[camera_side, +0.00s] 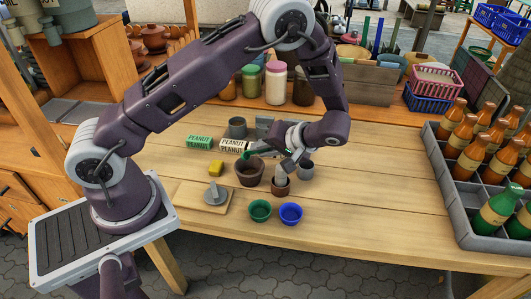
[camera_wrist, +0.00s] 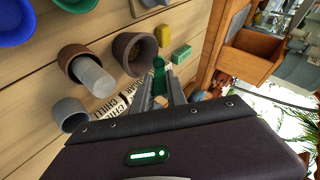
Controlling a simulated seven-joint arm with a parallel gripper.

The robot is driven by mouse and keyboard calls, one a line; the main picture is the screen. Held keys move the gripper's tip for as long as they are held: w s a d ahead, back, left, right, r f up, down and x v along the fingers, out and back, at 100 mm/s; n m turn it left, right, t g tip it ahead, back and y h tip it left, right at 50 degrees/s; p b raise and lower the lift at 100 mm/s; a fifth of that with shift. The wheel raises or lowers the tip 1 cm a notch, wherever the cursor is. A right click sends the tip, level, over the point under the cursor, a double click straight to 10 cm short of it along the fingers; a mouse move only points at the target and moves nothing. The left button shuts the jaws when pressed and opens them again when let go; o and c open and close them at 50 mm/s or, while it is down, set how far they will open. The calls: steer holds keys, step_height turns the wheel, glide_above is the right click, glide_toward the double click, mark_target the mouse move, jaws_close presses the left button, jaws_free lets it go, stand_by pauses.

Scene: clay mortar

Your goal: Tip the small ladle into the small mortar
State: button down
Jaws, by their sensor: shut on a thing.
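My gripper (camera_side: 274,152) is shut on a green ladle (camera_side: 256,153), which also shows between the fingers in the wrist view (camera_wrist: 159,68). In the side view the ladle is at the far rim of a wider brown pot (camera_side: 249,175); in the wrist view it is beside that pot's rim (camera_wrist: 120,40). What the ladle holds cannot be told. A smaller brown mortar (camera_side: 281,190) stands in front of my gripper, with a pale grey pestle (camera_side: 281,174) leaning in it. Both show in the wrist view, the mortar (camera_wrist: 70,55) and the pestle (camera_wrist: 95,78).
A grey cup (camera_side: 306,172) stands right of the mortar. Green (camera_side: 260,211) and blue (camera_side: 290,214) bowls stand in front. A bottle crate (camera_side: 455,205) is right; table between is clear.

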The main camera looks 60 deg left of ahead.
steer(key=r+h, duration=0.1)
steer(key=a+r+t+h, duration=0.1)
steer(key=shift+s+a+h, duration=0.1)
steer(key=shift+s+h, duration=0.1)
steer(key=shift+h, duration=0.2)
steer(key=a+r+h, duration=0.1)
steer(key=h, duration=0.1)
steer(key=a+r+t+h, duration=0.1)
steer(key=h, duration=0.1)
steer(key=s+a+r+h, duration=0.1)
steer(key=h, duration=0.1)
steer(key=shift+a+r+t+h, duration=0.2)
steer(key=shift+r+t+h, duration=0.15)
steer(key=shift+t+h, duration=0.05)
